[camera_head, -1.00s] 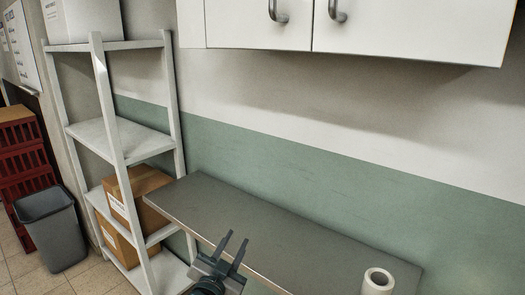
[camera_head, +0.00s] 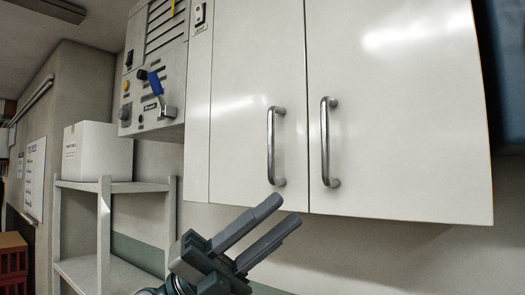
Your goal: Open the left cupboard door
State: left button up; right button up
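The white wall cupboard has two shut doors side by side. The left cupboard door (camera_head: 240,110) carries a vertical metal bar handle (camera_head: 272,146) near its right edge. The right cupboard door (camera_head: 410,120) has a matching handle (camera_head: 326,142) near its left edge. My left gripper (camera_head: 281,217) is raised just below the cupboard's bottom edge, its fingers pointing up and right. Its two fingers are apart with nothing between them. One fingertip appears close below the left door's handle; I cannot tell the depth between them. My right gripper is not in view.
A white shelf rack (camera_head: 104,230) holding a white box (camera_head: 97,152) stands farther left. A dark blue object (camera_head: 505,70) borders the cupboard's right side.

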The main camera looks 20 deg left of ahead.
pick_arm(q)
jog(key=s+d+r+m+g+y, duration=0.1)
jog(key=s+d+r+m+y, duration=0.1)
jog(key=s+r+m+y, duration=0.35)
jog(key=s+a+r+n+t+y, duration=0.2)
jog(key=a+r+t+y, duration=0.1)
jog(key=a+t+y, duration=0.2)
jog(key=s+a+r+n+t+y, duration=0.1)
jog(key=a+r+t+y, duration=0.3)
jog(key=a, duration=0.5)
jog(key=shift+s+a+r+n+t+y, duration=0.3)
jog(key=shift+s+t+y, duration=0.25)
jog(key=shift+t+y, duration=0.55)
jog(key=shift+d, duration=0.15)
